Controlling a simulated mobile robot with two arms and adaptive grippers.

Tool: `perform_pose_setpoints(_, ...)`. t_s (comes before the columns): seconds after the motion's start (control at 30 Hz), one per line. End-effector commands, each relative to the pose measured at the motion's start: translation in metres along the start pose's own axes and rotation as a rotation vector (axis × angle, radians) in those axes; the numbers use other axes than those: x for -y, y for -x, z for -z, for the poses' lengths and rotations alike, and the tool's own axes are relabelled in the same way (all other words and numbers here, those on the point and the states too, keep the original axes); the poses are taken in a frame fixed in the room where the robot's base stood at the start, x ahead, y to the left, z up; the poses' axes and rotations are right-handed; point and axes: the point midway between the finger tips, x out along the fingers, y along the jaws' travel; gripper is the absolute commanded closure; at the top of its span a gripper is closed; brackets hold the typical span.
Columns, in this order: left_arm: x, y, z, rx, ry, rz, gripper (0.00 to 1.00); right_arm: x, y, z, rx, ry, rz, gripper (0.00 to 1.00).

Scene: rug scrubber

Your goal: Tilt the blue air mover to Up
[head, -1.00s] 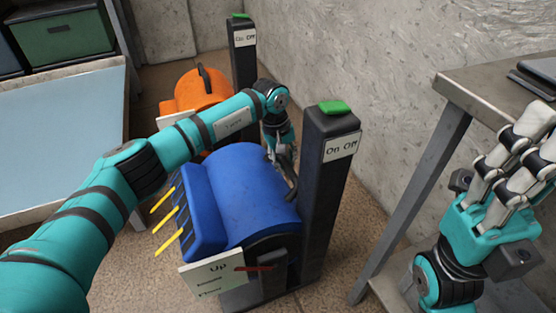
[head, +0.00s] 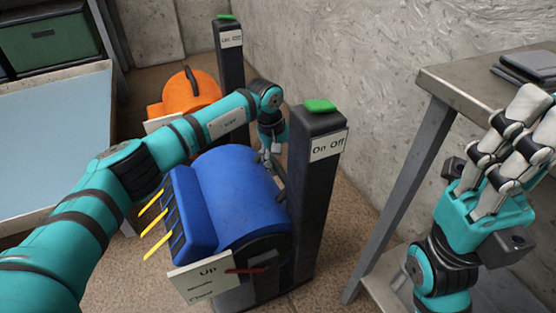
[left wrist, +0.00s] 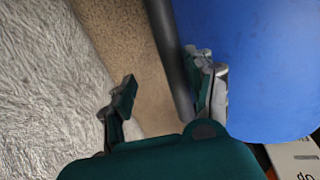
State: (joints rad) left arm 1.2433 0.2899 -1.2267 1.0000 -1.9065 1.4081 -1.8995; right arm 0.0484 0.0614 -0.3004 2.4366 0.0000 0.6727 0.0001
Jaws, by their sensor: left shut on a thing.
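The blue air mover (head: 240,200) stands on the floor, its yellow-slatted outlet facing left. A white sign (head: 205,280) at its front reads Up at the top, with lower words below. A red pointer (head: 245,270) lies beside the sign, about level with Up. My left gripper (head: 270,150) is behind the mover's far right side. In the left wrist view, a dark bar, seemingly the handle (left wrist: 172,50), lies between my left fingers (left wrist: 165,95), against the finger nearest the blue body. My right gripper (head: 512,140) is raised at the right, fingers apart and empty.
A dark post (head: 308,190) with a green top and On/Off label stands right of the blue mover. An orange air mover (head: 185,95) is behind. A metal table (head: 470,85) is at right, a blue-topped table (head: 50,145) at left. A concrete wall is close behind.

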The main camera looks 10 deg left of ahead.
Motion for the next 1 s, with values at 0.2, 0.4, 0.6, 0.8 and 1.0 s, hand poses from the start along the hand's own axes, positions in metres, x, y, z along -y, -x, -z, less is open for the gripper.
perform_pose_setpoints(0.2,-0.003,-0.002,-0.004,0.007,-0.006,-0.007,0.56,0.0,0.0,0.0,0.001,0.0,-0.001,1.0)
perform_pose_setpoints(0.4,-0.002,-0.002,-0.004,0.008,-0.006,-0.004,0.56,0.0,0.0,0.0,0.001,0.0,0.0,1.0)
perform_pose_setpoints(0.6,-0.001,-0.003,-0.004,0.008,-0.005,-0.003,0.56,0.0,0.0,0.0,0.001,0.0,-0.001,1.0)
perform_pose_setpoints(0.8,-0.001,0.009,-0.003,0.006,-0.005,-0.003,0.56,-0.001,0.0,0.0,0.001,0.001,-0.001,1.0)
perform_pose_setpoints(1.0,-0.001,0.048,-0.001,0.001,-0.005,-0.004,0.56,0.0,0.0,0.0,0.0,0.001,0.0,1.0)
